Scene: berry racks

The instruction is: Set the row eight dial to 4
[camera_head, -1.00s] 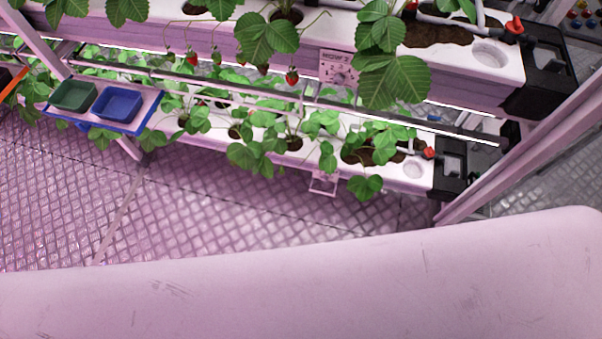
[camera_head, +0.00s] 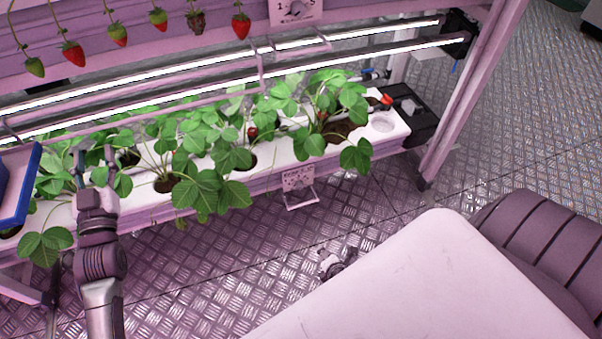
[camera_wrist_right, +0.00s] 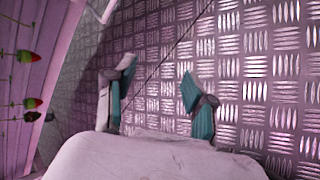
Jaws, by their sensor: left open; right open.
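A small label plate (camera_head: 298,178) hangs on the front of the lower gutter, with a bracket below it; its writing is too small to read. A second plate with a round dial (camera_head: 294,10) is at the top edge of the head view, on the upper gutter. I cannot tell which plate is row eight. My left gripper (camera_head: 96,168) is open and empty, in front of the lower gutter's left part, well left of the lower plate. My right gripper (camera_wrist_right: 157,100) is open and empty over the metal floor.
Strawberry plants (camera_head: 210,180) fill the white lower gutter (camera_head: 268,152). Ripe and unripe berries (camera_head: 240,26) hang from above. Light tubes (camera_head: 215,80) run between the levels. A blue tray (camera_head: 20,190) is at the far left. A rack post (camera_head: 470,90) stands right. The metal floor (camera_head: 250,250) in front is clear.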

